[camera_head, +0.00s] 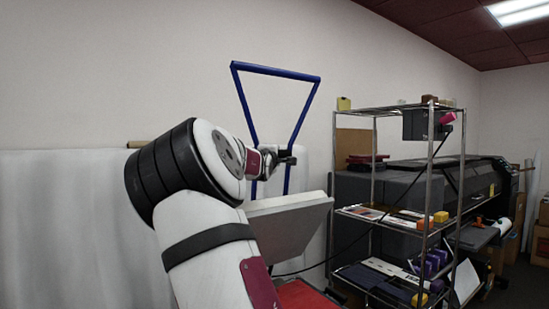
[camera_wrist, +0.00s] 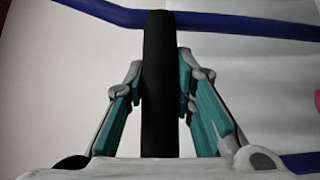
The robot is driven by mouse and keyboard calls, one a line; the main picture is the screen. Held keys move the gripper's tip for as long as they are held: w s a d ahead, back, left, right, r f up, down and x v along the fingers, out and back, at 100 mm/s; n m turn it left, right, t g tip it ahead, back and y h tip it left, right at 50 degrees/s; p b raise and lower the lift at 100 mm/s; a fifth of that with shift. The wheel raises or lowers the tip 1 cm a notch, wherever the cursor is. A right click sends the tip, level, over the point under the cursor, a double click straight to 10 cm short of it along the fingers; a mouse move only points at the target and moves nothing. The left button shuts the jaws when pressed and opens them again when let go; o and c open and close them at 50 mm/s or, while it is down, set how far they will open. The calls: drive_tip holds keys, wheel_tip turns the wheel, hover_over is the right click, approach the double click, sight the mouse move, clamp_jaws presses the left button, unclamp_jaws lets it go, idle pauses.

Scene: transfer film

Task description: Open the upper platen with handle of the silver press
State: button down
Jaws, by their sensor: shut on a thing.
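The press's upper platen (camera_head: 290,222) is a pale grey slab in the head view, tilted and raised above a red part (camera_head: 308,297). A blue tubular frame (camera_head: 277,72) rises behind it, and blue tubes also cross the wrist view (camera_wrist: 235,23). My gripper (camera_head: 287,157) is in front of the frame, above the platen. In the wrist view my gripper (camera_wrist: 162,85) is shut on a black handle grip (camera_wrist: 157,42), with a teal-padded finger on each side. My arm hides the left part of the press.
A metal wire shelf (camera_head: 374,160) with papers and small boxes stands close on the right. A large dark printer (camera_head: 470,175) is behind it. A white sheet (camera_head: 65,220) hangs on the left wall. A black cable (camera_head: 330,258) runs between press and shelf.

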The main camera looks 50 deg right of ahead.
drive_tip(key=shift+r, duration=0.3)
drive_tip(key=c, duration=1.3)
unclamp_jaws()
drive_tip(key=shift+s, duration=0.1)
drive_tip(key=shift+c, duration=0.2)
drive_tip(key=shift+f, duration=0.1)
drive_tip(key=shift+f, duration=0.1)
drive_tip(key=r+v, duration=0.1)
drive_tip(key=v, duration=1.1)
drive_tip(key=shift+f, duration=0.4)
